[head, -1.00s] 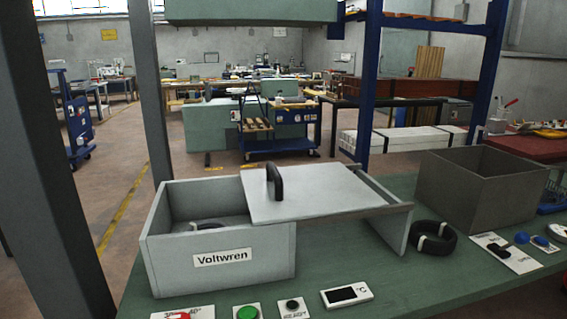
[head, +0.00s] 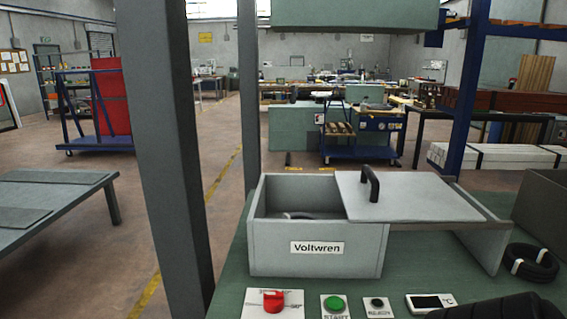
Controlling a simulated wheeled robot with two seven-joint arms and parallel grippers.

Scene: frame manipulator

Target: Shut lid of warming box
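The warming box (head: 268,255) is a pale grey box labelled "Voltwren" on the green bench in the head view. Its flat grey lid (head: 415,203) has a black arched handle (head: 370,184) near its left edge. The lid is slid to the right on side rails, so the left part of the box is uncovered. A coiled item (head: 298,215) shows partly inside the opening. A dark part of my own right arm shows at the bottom right edge. No fingers of either gripper are visible.
In front of the box are a red knob (head: 273,300), a green START button (head: 335,304), a READY button (head: 377,303) and a °C display (head: 432,302). A black coil (head: 531,263) and a dark bin (head: 545,205) are at right. A grey post (head: 175,150) stands left.

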